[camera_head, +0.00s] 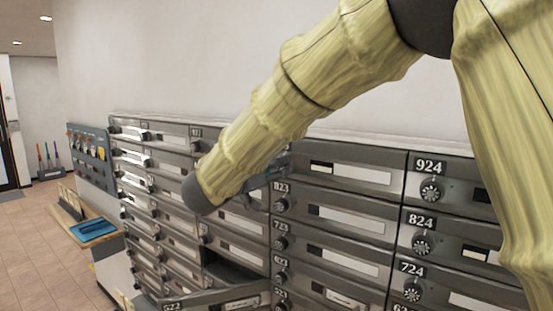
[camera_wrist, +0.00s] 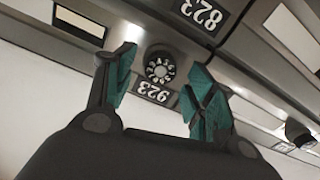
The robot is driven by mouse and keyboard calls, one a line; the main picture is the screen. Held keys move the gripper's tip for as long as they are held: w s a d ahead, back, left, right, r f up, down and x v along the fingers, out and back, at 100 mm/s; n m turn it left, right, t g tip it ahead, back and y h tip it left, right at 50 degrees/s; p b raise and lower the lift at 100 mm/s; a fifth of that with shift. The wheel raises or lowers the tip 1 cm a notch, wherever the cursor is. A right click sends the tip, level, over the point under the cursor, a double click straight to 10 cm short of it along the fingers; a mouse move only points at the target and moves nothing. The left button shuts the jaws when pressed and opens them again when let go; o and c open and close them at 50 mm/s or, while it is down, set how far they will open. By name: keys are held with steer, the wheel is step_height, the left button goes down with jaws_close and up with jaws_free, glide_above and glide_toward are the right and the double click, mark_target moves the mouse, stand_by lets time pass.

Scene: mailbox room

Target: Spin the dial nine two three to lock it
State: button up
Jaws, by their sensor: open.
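The dial of box 923 (camera_wrist: 159,68) is a round dark knob with pale markings, set beside its number plate "923" (camera_wrist: 154,92), which appears upside down in the wrist view. My gripper (camera_wrist: 163,64) is open, with one teal-padded finger on each side of the dial in the picture. The dial shows between the fingers, and I cannot tell whether either finger touches it. In the head view my arm hides the 923 dial and plate, and only a small part of my gripper (camera_head: 276,172) shows behind it.
The grey mailbox wall holds dials 823 (camera_head: 280,203), 924 (camera_head: 430,191) and 824 (camera_head: 422,243) close by. A box door marked 622 (camera_head: 215,303) stands open low down. A wooden counter with a blue tray (camera_head: 93,229) is at left.

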steer(key=shift+w+d, duration=0.35)
steer(key=shift+w, duration=0.15)
steer(key=shift+c, duration=0.5)
steer(key=c, duration=0.9)
steer(key=shift+f, duration=0.1)
steer(key=shift+c, duration=0.2)
steer(key=shift+f+b, duration=0.1)
steer(key=shift+b, duration=0.25)
